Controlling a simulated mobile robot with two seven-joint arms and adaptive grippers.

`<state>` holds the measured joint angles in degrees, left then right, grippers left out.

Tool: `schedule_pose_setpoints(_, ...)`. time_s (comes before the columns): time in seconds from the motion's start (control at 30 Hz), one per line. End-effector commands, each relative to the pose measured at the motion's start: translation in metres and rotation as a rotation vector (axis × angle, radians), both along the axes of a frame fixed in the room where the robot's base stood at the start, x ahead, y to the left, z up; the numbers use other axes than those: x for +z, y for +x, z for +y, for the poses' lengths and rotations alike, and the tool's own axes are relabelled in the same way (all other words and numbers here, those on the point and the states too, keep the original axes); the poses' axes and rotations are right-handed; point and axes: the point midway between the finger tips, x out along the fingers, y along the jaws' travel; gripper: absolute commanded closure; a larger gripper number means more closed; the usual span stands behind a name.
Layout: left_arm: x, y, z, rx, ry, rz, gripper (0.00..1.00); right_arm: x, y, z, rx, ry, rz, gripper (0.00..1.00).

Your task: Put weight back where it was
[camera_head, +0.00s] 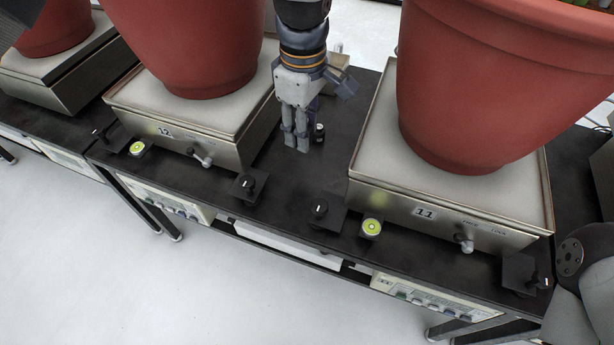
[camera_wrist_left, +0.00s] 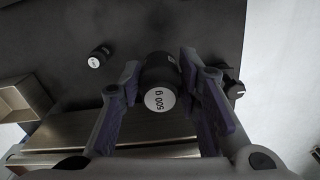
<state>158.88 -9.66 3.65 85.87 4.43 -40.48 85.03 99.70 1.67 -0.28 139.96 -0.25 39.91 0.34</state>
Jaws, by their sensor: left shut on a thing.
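My left gripper (camera_head: 297,145) points down over the black table between scale 12 and scale 11. In the left wrist view its fingers (camera_wrist_left: 166,92) are closed on the sides of a dark cylindrical weight (camera_wrist_left: 159,99) with a white top marked "500 g". The fingers hide this weight in the head view. I cannot tell whether its base touches the table. A smaller dark weight with a pale top stands apart on the table (camera_wrist_left: 98,57); a small dark weight also shows beside the fingers in the head view (camera_head: 319,133). My right gripper is out of view.
Scale 12 (camera_head: 185,138) and scale 11 (camera_head: 390,192) carry large red pots (camera_head: 195,45) (camera_head: 480,90). Black knobs (camera_head: 249,184) (camera_head: 320,207) line the table's front edge.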

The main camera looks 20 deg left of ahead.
Motion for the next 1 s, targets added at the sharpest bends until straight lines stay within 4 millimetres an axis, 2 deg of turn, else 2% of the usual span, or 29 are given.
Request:
schedule_pose_setpoints(0.1,-0.028,0.000,0.000,0.015,0.000,0.008,1.00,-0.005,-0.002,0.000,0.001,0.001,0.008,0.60)
schedule_pose_setpoints(0.2,-0.047,0.000,0.000,0.014,-0.001,0.006,1.00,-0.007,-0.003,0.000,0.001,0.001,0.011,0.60)
schedule_pose_setpoints(0.37,-0.065,0.000,0.000,0.013,0.000,0.004,1.00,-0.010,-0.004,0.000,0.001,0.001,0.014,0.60)
schedule_pose_setpoints(0.5,-0.091,-0.001,0.000,0.013,0.000,0.006,1.00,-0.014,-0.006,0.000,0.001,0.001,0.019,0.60)
schedule_pose_setpoints(0.87,-0.096,0.000,0.000,0.011,0.000,0.003,1.00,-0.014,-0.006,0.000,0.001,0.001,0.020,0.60)
schedule_pose_setpoints(0.9,-0.096,0.000,0.000,0.011,0.000,0.004,0.60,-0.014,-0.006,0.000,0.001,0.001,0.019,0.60)
schedule_pose_setpoints(0.97,-0.096,0.000,0.000,0.011,0.000,0.004,0.49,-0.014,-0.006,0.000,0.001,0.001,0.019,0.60)
schedule_pose_setpoints(1.0,-0.096,0.000,0.000,0.011,0.000,0.004,0.49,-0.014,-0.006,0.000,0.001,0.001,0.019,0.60)
